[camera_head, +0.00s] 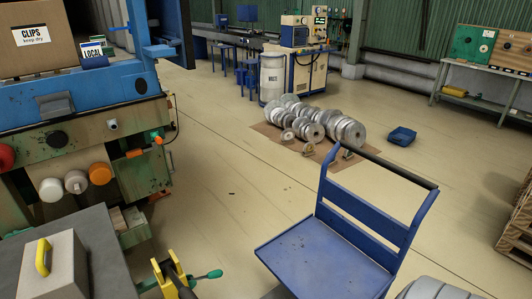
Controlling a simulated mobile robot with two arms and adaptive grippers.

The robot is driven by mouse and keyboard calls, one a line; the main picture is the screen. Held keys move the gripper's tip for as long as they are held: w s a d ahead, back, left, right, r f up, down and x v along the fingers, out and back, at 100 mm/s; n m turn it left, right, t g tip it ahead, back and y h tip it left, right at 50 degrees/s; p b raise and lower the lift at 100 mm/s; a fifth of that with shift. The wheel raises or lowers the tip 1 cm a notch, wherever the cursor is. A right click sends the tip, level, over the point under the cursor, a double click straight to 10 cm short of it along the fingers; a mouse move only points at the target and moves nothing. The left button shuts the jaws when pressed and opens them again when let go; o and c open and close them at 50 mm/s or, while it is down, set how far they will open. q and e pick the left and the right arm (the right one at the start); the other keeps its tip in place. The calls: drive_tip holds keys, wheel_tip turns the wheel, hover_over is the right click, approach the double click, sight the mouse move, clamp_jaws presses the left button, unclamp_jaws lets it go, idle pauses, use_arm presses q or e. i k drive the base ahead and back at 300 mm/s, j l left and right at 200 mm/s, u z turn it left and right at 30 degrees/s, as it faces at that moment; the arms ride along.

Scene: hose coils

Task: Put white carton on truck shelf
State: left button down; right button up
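I see no carton that is plainly white. A small box labelled LOCAL (92,50) stands beside a large brown carton labelled CLIPS (30,50) at the upper left; its sides are partly hidden. A pale grey block with a yellow handle (65,268) sits on a dark grey top at the lower left. A blue platform truck (325,262) stands at the lower centre right, with a flat bare deck and a slatted back under a dark handle bar. Neither of my grippers is in view.
A blue and green machine (90,150) fills the left side. A yellow clamp-like device (172,278) is at the bottom. Several metal rolls (310,122) lie on brown sheeting beyond the truck. A blue container (402,136) is on the floor. Wooden pallets (520,220) stand right. Floor between is open.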

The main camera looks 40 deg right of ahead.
sight(301, 254)
drive_tip(key=k, duration=1)
drive_tip(key=k+z, duration=0.15)
drive_tip(key=z, duration=0.95)
drive_tip(key=i+z, duration=0.15)
drive_tip(key=z, duration=0.3)
drive_tip(key=i+j+z, duration=0.15)
drive_tip(key=z, duration=0.35)
drive_tip(key=i+j, duration=0.65)
drive_tip(key=j, duration=0.25)
drive_tip(key=i+j, duration=0.35)
drive_tip(key=j, duration=0.1)
